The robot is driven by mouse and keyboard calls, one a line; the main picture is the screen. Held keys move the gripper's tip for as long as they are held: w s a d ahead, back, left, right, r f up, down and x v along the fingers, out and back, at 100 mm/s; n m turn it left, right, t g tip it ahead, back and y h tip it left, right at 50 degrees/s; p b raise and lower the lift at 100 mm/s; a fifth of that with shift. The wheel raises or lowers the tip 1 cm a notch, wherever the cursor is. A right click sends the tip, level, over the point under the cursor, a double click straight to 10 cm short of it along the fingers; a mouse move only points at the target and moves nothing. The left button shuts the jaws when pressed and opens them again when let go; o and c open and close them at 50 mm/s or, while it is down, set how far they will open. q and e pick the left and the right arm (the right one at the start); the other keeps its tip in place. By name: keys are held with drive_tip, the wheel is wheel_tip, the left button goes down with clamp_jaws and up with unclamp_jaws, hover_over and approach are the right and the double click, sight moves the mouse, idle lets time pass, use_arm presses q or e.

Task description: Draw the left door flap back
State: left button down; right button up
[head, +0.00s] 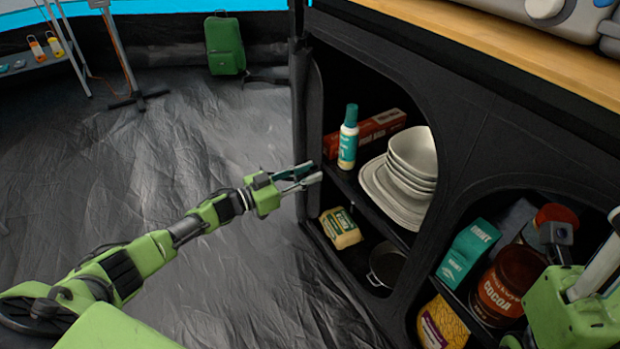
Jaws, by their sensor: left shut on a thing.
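The left door flap (299,95) is dark cloth gathered in a narrow upright strip at the left edge of the black cabinet's left opening. The shelves behind it are largely uncovered. My left gripper (308,178) reaches in from the left to the lower part of this strip. Its jaws are shut on the flap's edge, though the dark cloth between the fingertips is hard to make out. Green and grey parts of my right arm show at the lower right, but its fingertips are not in view.
The left opening holds a teal-capped bottle (348,138), a red box (378,130), stacked bowls (413,160), a yellow packet (340,228) and a dark pot (386,264). The right opening holds a teal box (468,252) and a cocoa tin (505,285). The grey floor (190,130) is clear.

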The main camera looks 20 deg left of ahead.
use_arm(q)
drive_tip(key=c, duration=1.7)
unclamp_jaws()
drive_tip(key=shift+d, duration=0.1)
drive_tip(key=v, duration=1.2)
